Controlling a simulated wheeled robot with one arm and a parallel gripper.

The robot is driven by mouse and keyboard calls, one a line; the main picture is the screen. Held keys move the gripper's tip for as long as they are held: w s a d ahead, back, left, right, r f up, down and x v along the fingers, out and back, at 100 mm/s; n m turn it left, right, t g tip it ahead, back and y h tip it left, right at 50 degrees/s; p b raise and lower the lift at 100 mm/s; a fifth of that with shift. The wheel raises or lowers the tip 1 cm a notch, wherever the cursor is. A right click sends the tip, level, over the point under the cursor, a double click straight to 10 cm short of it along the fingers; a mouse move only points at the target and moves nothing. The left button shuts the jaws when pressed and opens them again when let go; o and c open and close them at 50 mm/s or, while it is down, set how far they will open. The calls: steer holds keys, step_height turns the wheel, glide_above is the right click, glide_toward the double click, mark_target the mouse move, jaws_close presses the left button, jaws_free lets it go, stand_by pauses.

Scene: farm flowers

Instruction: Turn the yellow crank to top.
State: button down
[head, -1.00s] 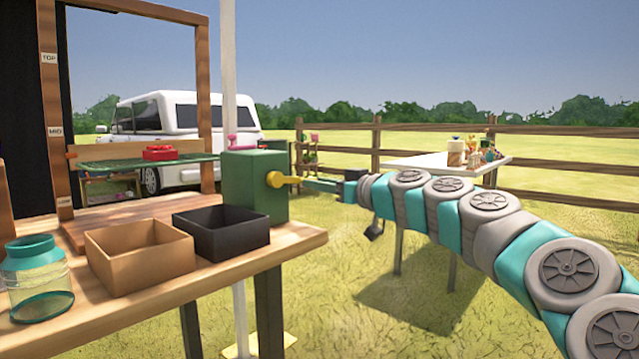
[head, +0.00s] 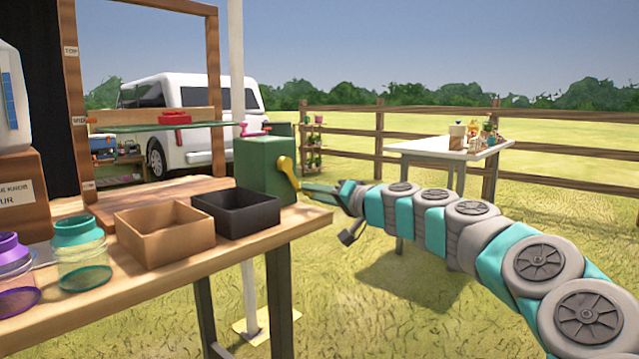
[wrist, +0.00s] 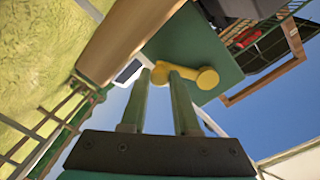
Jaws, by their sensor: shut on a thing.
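The yellow crank (head: 287,168) is on the side of a green box (head: 262,165) at the table's right corner. Its arm slants down to the right. My gripper (head: 306,188) is shut on the crank's outer end; the wrist view shows yellow between the two fingers (wrist: 172,76) and the crank's round hub (wrist: 207,78) beside them. A wooden frame (head: 215,90) carries labels TOP (head: 71,51), MID (head: 80,121) and LOW (head: 89,186). The green platform (head: 140,128) in it, with a red item (head: 176,118) on top, is about level with MID.
A brown bin (head: 165,250) and a black bin (head: 238,228) sit on the wooden table, with jars (head: 80,262) to their left. A white pole (head: 238,60) stands behind the box. A white table (head: 450,148) stands farther back on open grass.

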mark_target(300, 216)
steer(key=s+a+m+p, duration=0.1)
steer(key=m, duration=0.1)
steer(key=s+m+p, duration=0.1)
steer(key=m, duration=0.1)
steer(key=shift+s+a+f+p, duration=0.1)
steer(key=shift+a+f+p, duration=0.2)
steer(key=shift+a+f, duration=0.1)
steer(key=shift+s+a+m+p, duration=0.4)
steer(key=shift+m+p, duration=0.2)
steer(key=shift+m, duration=0.3)
steer(key=shift+s+a+m+p, duration=0.25)
steer(key=shift+s+m+p, duration=0.25)
steer(key=shift+m, duration=0.4)
steer(key=c, duration=0.7)
jaws_free()
steer(key=shift+o, duration=0.2)
steer(key=shift+f, duration=0.15)
